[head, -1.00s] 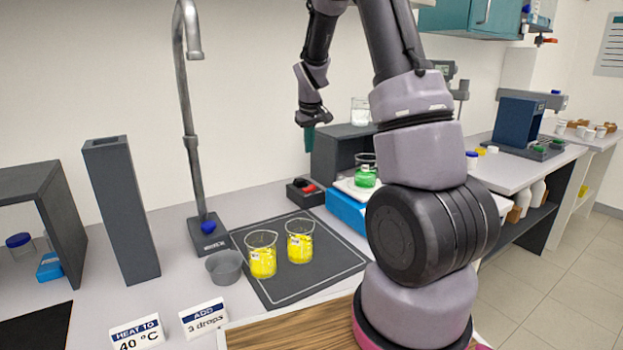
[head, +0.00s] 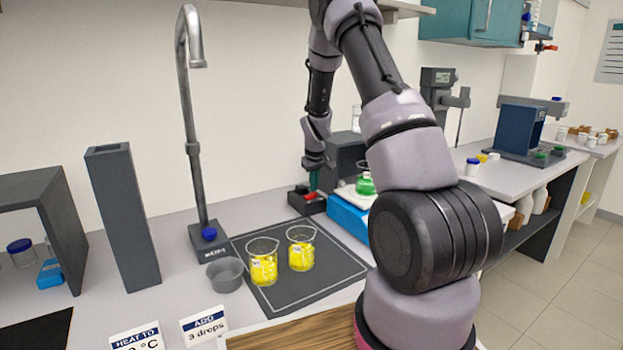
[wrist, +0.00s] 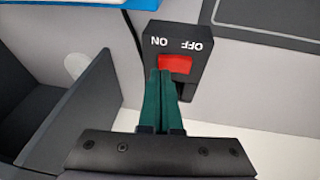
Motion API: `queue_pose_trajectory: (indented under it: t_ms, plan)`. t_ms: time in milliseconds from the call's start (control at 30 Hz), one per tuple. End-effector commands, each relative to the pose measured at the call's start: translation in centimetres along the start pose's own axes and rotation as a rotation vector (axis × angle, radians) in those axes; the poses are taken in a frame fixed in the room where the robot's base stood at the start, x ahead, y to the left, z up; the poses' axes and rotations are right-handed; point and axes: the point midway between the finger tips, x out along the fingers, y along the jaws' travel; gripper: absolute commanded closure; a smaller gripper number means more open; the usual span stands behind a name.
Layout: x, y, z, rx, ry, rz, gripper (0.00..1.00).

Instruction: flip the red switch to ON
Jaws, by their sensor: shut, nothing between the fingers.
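The red switch (wrist: 176,64) is a rocker in a black box marked ON at the left and OFF at the right; the lettering is upside down in the wrist view. The box (head: 303,203) also shows in the head view, on the counter behind the dark mat. My gripper (wrist: 160,72) has its green fingers shut together and empty. The fingertips are at the rocker's left part, on the ON side, and hide its lower left edge. I cannot tell whether they touch it or which way it is tilted. My gripper (head: 313,190) is just above the box in the head view.
Two beakers of yellow liquid (head: 264,269) stand on the dark mat (head: 325,275) in front. A tall tap (head: 192,150) is at the left.

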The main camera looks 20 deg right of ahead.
Motion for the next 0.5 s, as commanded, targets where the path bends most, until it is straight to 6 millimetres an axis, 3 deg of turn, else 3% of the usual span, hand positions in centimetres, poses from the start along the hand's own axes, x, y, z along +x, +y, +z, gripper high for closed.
queue_pose_trajectory:
  t_ms: [500]
  plan:
    - [0.46,0.31,0.21,0.01,-0.004,-0.02,1.0]
